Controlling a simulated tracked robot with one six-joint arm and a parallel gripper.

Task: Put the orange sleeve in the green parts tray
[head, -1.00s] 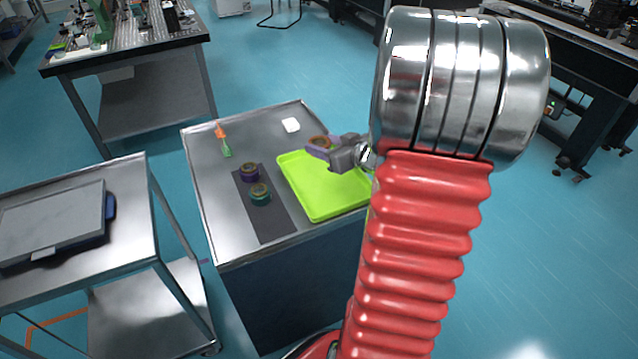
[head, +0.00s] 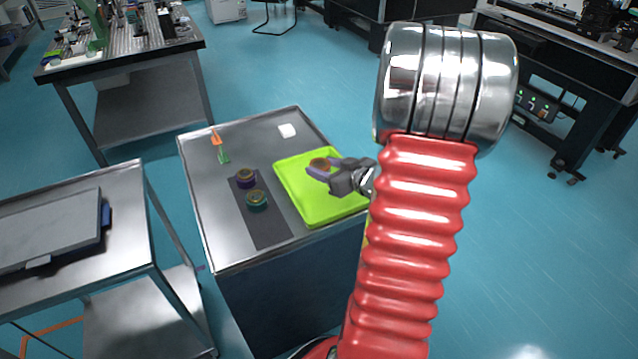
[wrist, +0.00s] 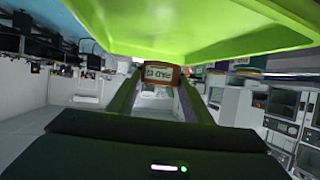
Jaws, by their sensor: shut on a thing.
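The green parts tray (head: 318,213) lies on the metal cart top. My gripper (head: 323,170) is over the tray, shut on the orange sleeve (head: 319,163). In the head view the sleeve is small and partly hidden by the fingers. The tray (wrist: 200,40) fills the top of that view, close to the sleeve. I cannot tell whether the sleeve touches the tray.
A purple ring-like part (head: 246,178) and a teal one (head: 257,199) stand on a dark mat (head: 266,230) left of the tray. An orange-and-green tool (head: 219,148) and a white block (head: 287,130) lie farther back. Another cart (head: 130,225) stands at the left.

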